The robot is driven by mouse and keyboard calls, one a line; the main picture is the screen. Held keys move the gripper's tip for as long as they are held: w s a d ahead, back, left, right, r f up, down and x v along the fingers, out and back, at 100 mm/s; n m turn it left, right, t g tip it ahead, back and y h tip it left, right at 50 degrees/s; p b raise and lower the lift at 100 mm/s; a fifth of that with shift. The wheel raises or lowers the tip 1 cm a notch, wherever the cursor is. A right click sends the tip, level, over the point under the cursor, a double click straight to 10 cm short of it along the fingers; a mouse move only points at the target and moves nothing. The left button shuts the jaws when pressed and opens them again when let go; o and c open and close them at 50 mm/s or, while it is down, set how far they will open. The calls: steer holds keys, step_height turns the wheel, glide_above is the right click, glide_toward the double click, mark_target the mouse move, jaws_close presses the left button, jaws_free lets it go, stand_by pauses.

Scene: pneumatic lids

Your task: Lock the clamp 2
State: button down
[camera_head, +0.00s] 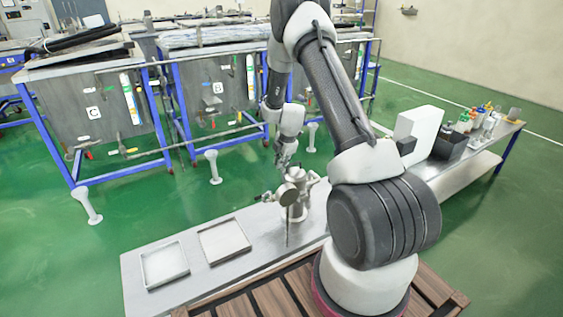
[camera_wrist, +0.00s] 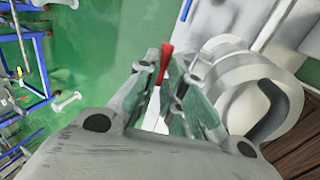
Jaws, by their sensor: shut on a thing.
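My gripper (camera_head: 284,164) is low at the centre of the head view, by the grey metal fixture (camera_head: 294,197) on the bench. In the wrist view my gripper (camera_wrist: 163,78) has its fingers close together around a narrow red handle (camera_wrist: 166,57). The red end shows between the fingertips; the fingers hide the rest. The head view does not show the handle clearly. I cannot tell from these frames which clamp is number 2, or whether this handle belongs to it.
The grey bench (camera_head: 150,300) carries two shallow trays, the nearer-left tray (camera_head: 146,282) and another tray (camera_head: 205,262). A dark box (camera_head: 449,143) and several bottles stand at its right. Blue-framed tables (camera_head: 160,120) stand behind, with white posts on the green floor.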

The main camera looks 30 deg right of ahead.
steer(key=shift+s+f, duration=0.6)
steer(key=shift+s, duration=0.1)
steer(key=c, duration=1.6)
jaws_free()
steer(key=shift+o, duration=0.6)
steer(key=shift+w, duration=0.2)
steer(key=shift+w+r, duration=0.1)
steer(key=shift+r, duration=0.05)
